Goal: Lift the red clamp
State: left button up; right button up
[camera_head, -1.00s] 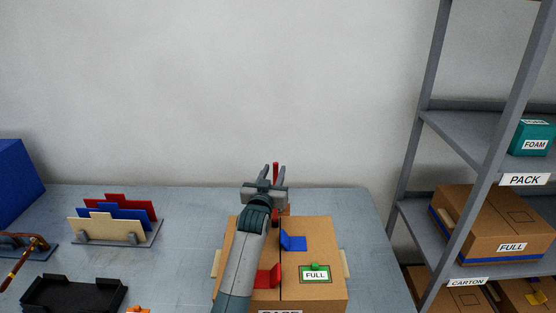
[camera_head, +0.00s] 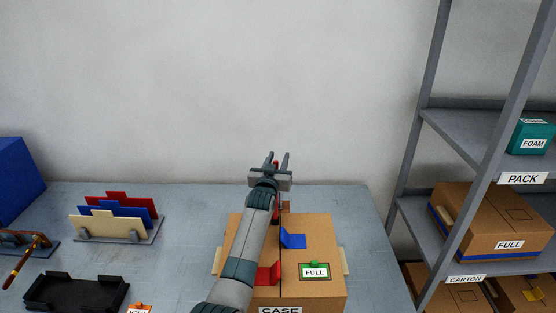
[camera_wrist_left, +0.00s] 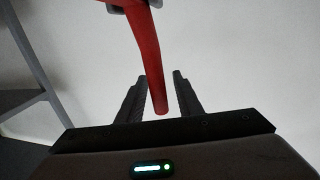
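The red clamp shows in the left wrist view (camera_wrist_left: 150,55) as a long red bar running from the top edge down to the space between my fingers. In the head view (camera_head: 276,163) only a little red shows between the fingertips; my gripper and arm hide the rest. My left gripper (camera_head: 277,156) is above the back of the cardboard case, fingers pointing towards the wall. Its fingers (camera_wrist_left: 160,76) are apart around the bar, with a gap on the bar's right side. My right gripper is not in view.
The case (camera_head: 318,292) has a blue flap (camera_head: 293,241), a red flap (camera_head: 270,274) and a FULL label. To the left are a rack of coloured panels (camera_head: 115,218), a black tray (camera_head: 75,292) and a blue box (camera_head: 18,180). A grey shelf (camera_head: 470,125) holding cartons stands right.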

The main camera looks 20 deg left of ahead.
pick_arm(q)
grip_shut()
